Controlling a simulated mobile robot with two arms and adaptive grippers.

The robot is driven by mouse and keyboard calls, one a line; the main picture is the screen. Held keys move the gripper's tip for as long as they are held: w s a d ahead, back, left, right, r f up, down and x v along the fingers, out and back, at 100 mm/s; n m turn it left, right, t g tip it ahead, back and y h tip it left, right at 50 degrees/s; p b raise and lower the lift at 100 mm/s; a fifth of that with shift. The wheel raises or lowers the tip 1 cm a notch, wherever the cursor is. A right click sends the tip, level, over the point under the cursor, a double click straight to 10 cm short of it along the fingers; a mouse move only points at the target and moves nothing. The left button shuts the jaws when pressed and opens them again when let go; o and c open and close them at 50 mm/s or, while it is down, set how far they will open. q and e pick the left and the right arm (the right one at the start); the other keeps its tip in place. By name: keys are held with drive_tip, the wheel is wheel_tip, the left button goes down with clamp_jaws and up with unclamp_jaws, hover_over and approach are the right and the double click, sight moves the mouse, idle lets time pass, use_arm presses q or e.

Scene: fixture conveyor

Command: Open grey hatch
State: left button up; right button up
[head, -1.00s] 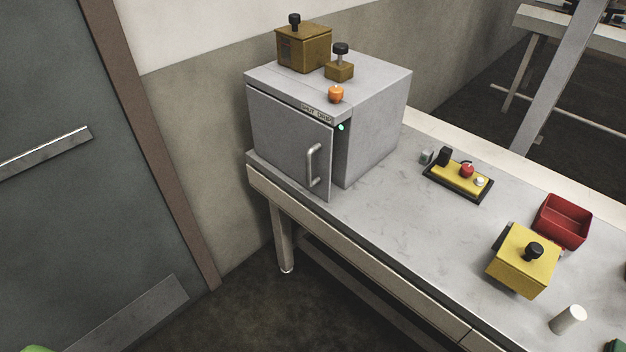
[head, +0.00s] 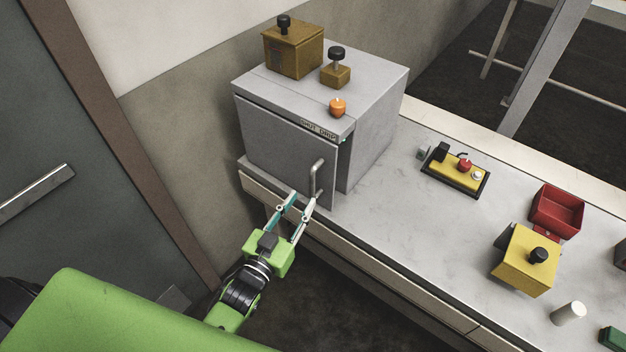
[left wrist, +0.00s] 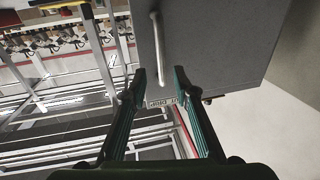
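The grey hatch (head: 285,145) is the front door of a grey box on the bench, and it stands slightly ajar at its right edge. Its vertical metal handle (head: 316,179) is near that right edge. My left gripper (head: 300,200) is open in front of the lower part of the door, its fingertips just below and near the handle. In the left wrist view the handle (left wrist: 158,48) is just beyond the open fingers, above the gap between them. It does not look gripped. My right gripper is not in view.
Brown boxes with black knobs (head: 293,52) and an orange object (head: 337,107) sit on the box. A yellow button panel (head: 456,172), a red bin (head: 556,212) and a yellow block (head: 526,261) are on the bench to the right. A dark door (head: 45,180) is at left.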

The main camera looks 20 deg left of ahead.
sight(311, 185)
use_arm(q)
drive_tip(key=w, duration=0.5)
drive_tip(key=w+d+p, duration=0.1)
drive_tip(key=w, duration=0.1)
drive_tip(key=shift+w+f, duration=0.1)
drive_tip(key=shift+w, duration=0.3)
clamp_jaws()
